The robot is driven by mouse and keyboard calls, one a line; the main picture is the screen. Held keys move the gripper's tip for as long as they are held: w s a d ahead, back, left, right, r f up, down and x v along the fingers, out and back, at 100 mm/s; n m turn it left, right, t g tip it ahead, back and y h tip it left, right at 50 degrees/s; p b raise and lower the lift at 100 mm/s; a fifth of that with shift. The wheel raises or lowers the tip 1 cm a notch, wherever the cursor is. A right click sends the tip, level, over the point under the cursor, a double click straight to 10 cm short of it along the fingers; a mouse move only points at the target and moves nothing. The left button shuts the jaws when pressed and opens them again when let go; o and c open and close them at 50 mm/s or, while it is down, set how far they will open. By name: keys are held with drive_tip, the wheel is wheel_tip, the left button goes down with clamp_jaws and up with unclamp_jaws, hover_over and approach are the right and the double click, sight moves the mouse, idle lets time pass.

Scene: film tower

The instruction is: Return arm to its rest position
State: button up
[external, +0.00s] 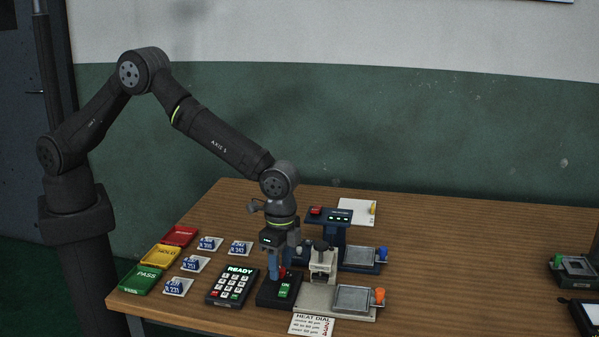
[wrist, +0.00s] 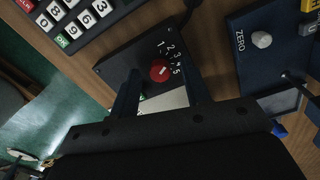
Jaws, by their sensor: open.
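My gripper (external: 280,266) points down over a black control box (external: 268,298) near the table's front edge. The box has a green ON switch (external: 284,291) and a red knob. In the wrist view, my gripper (wrist: 160,84) is open, with one finger on each side of the red knob (wrist: 160,70). The knob sits beside a dial numbered 1 to 5. I cannot tell whether the fingers touch it. My arm is bent in an arch from its base at the left.
A keypad (external: 232,285) reading READY stands left of the box. A press-like device (external: 323,262) and a plate (external: 354,299) stand close on the right. Coloured trays (external: 140,279) and small labelled pieces (external: 193,264) lie at left. The table's right-centre (external: 470,260) is clear.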

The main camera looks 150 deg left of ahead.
drive_tip(key=shift+n, duration=0.8)
drive_tip(key=shift+r+n, duration=0.25)
drive_tip(key=shift+n, duration=0.05)
wheel_tip(320, 180, up, 15)
drive_tip(key=shift+s+a+f, duration=0.15)
drive_tip(key=o, duration=1.3)
drive_tip(key=shift+d, duration=0.25)
drive_tip(key=shift+c, duration=0.2)
drive_tip(key=w+d+r+t+y, duration=0.2)
drive_tip(key=d+r+y, duration=0.35)
drive_tip(key=d, duration=0.65)
drive_tip(key=x, duration=0.9)
drive_tip(key=shift+d+f+h, duration=0.2)
drive_tip(key=shift+f+h, duration=0.1)
drive_tip(key=shift+h, duration=0.15)
drive_tip(key=shift+s, duration=0.1)
